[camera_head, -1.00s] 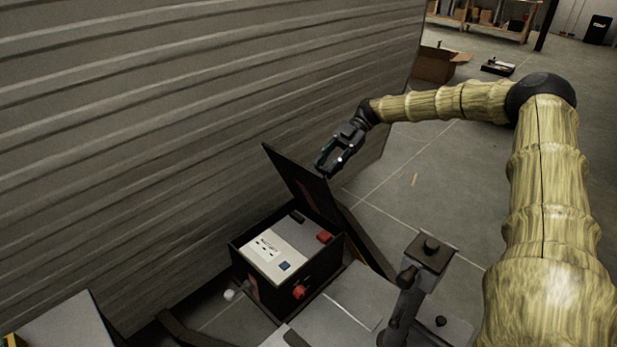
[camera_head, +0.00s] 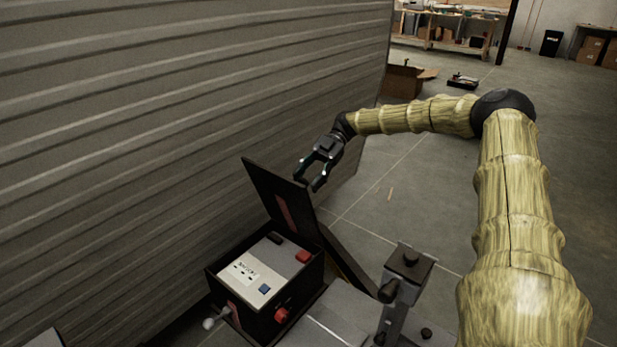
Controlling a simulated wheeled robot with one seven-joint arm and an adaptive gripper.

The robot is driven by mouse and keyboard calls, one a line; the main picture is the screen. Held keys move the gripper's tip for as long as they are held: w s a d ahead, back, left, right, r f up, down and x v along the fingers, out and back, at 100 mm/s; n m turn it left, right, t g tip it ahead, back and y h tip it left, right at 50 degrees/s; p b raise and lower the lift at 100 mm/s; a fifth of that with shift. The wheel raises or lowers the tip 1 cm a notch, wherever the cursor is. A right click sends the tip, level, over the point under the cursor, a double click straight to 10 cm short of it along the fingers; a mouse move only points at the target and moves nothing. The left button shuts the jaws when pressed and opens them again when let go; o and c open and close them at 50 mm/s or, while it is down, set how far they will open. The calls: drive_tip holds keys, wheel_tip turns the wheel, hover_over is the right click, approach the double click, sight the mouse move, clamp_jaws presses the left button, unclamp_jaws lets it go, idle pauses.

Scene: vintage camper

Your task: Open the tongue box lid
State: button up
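The tongue box (camera_head: 262,318) is a black box at the lower middle, beside the ribbed camper wall. Its black lid (camera_head: 268,196) stands raised, tilted up from the box's far side, so the inside shows. Inside are a light panel (camera_head: 247,274) with a label, a blue part and a red part (camera_head: 303,256). My gripper (camera_head: 308,184) is just right of the lid's upper part, with its two fingers spread and nothing between them. I cannot tell whether a finger touches the lid.
The ribbed camper wall (camera_head: 150,120) fills the left side. A grey hitch post with a dark knob (camera_head: 410,258) stands right of the box. An open cardboard box (camera_head: 403,82) lies on the floor behind. The concrete floor (camera_head: 400,180) between is mostly clear.

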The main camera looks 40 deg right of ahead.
drive_tip(key=shift+r, duration=0.15)
drive_tip(key=v, duration=1.2)
drive_tip(key=shift+d, duration=0.1)
idle(0.3)
